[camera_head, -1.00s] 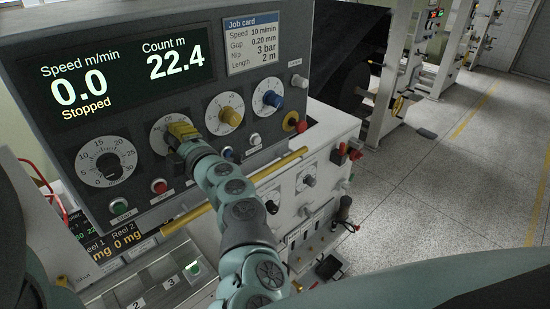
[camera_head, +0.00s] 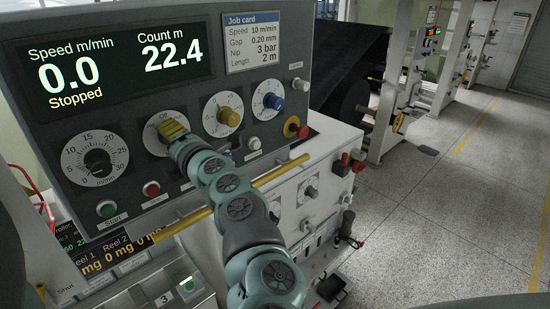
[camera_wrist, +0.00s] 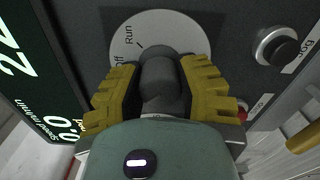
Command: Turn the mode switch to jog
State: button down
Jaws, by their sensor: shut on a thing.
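The mode switch has a round white dial plate (camera_head: 152,141) on the dark control panel, with "Off" readable at its top. In the wrist view its plate (camera_wrist: 170,22) shows "Off" and "Run" and a short dark mark between them. In the wrist view the yellow fingers of my gripper (camera_wrist: 158,68) are shut on the dark knob (camera_wrist: 160,85), one on each side.
A yellow-knobbed dial (camera_head: 229,116) and a blue-knobbed dial (camera_head: 272,101) sit to the right. A red emergency button (camera_head: 302,131) is at the panel's right edge. A speed dial (camera_head: 95,158) is to the left. A yellow bar (camera_head: 283,172) runs below the panel. The display (camera_head: 110,65) reads "Stopped".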

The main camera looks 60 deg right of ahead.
jog(key=shift+w+a, duration=0.1)
jog(key=shift+a, duration=0.1)
jog(key=c, duration=0.6)
grip_release()
jog(key=shift+d, duration=0.1)
jog(key=shift+o, duration=0.2)
jog(key=shift+s, duration=0.65)
jog(key=v, duration=1.1)
jog(key=shift+w, duration=0.1)
